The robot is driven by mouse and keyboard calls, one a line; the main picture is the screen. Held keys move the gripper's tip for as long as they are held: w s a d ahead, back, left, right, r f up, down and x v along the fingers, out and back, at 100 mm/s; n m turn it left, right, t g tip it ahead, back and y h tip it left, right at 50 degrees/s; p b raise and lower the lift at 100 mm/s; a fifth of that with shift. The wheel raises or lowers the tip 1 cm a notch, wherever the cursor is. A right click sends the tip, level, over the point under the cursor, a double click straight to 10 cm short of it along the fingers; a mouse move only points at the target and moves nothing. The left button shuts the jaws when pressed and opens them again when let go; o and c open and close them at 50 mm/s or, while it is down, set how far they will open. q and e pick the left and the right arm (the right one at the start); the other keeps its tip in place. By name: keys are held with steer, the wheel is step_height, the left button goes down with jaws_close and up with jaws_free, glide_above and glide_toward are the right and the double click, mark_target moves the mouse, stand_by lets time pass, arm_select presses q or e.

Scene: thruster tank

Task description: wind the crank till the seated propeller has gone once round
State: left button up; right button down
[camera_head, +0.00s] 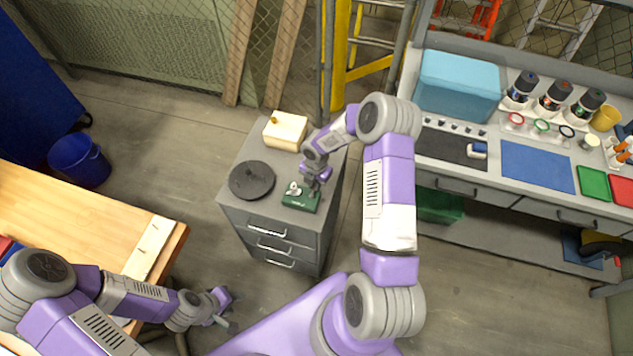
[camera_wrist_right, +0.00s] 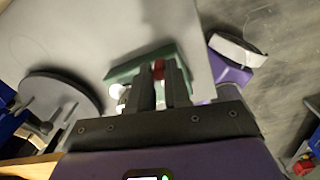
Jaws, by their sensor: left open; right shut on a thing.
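A small green unit (camera_head: 301,198) stands on top of the grey cabinet; it also shows in the right wrist view (camera_wrist_right: 126,72). A small whitish part (camera_head: 293,188) sits at its left side, too small to tell if it is the propeller. My right gripper (camera_head: 316,181) is over the unit. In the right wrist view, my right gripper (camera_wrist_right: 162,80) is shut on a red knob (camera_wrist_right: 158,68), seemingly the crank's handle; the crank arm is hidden. My left gripper (camera_head: 222,308) is open and empty, low in front of the cabinet, far from the unit.
A dark round disc (camera_head: 252,180) lies on the cabinet (camera_head: 232,202) left of the unit, and a cream block (camera_head: 285,130) stands behind. A wooden table (camera_head: 80,215) is at left, a workbench (camera_head: 480,180) with a blue case (camera_head: 458,85) at right. Floor lies between.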

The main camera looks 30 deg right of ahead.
steer(key=shift+w+a+n, duration=0.1)
steer(key=shift+w+n, duration=0.1)
steer(key=shift+n, duration=0.8)
steer(key=c, duration=1.1)
jaws_free()
step_height(320, 180, up, 8)
steer(key=shift+s+f+p, duration=0.15)
steer(key=shift+p, duration=0.4)
